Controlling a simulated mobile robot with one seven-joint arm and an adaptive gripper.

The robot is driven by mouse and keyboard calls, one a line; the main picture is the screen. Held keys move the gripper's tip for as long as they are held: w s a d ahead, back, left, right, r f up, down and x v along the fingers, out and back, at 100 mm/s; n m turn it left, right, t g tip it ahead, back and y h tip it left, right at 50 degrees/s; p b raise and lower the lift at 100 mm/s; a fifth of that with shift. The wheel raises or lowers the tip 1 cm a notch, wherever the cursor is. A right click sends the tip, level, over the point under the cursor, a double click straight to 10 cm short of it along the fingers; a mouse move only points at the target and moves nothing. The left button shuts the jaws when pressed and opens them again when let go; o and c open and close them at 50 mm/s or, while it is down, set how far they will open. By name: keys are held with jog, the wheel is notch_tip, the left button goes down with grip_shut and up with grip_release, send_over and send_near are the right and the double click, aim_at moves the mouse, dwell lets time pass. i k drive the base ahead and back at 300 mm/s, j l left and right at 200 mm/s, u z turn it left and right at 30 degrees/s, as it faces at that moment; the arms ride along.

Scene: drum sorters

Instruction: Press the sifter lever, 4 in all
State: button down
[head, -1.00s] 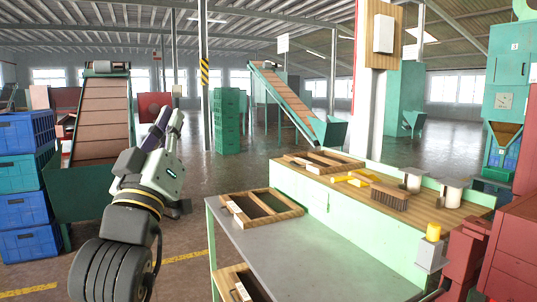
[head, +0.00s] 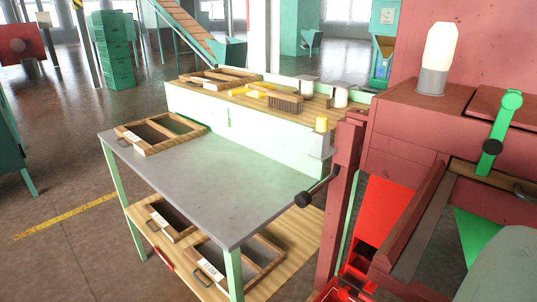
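A red machine (head: 410,125) fills the right side of the head view. A metal lever with a black ball knob (head: 305,199) sticks out to the left from its front post. A green lever (head: 501,132) with a black knob stands at the upper right of the machine. I cannot tell for sure which of these is the sifter lever. My gripper is outside the view. A pale rounded part at the lower right edge hides some of the machine.
A white lamp (head: 438,60) stands on the machine. Open floor (head: 60,170) lies at the left.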

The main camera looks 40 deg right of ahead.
aim_at(302, 200)
jog(key=z, duration=0.45)
jog(key=i+j+z, duration=0.1)
jog(key=z, duration=0.3)
jog(key=j+z, duration=0.15)
jog(key=z, duration=0.3)
jog(key=j+z, duration=0.1)
jog(key=z, duration=0.35)
jog(key=j+z, duration=0.15)
jog(key=z, duration=0.25)
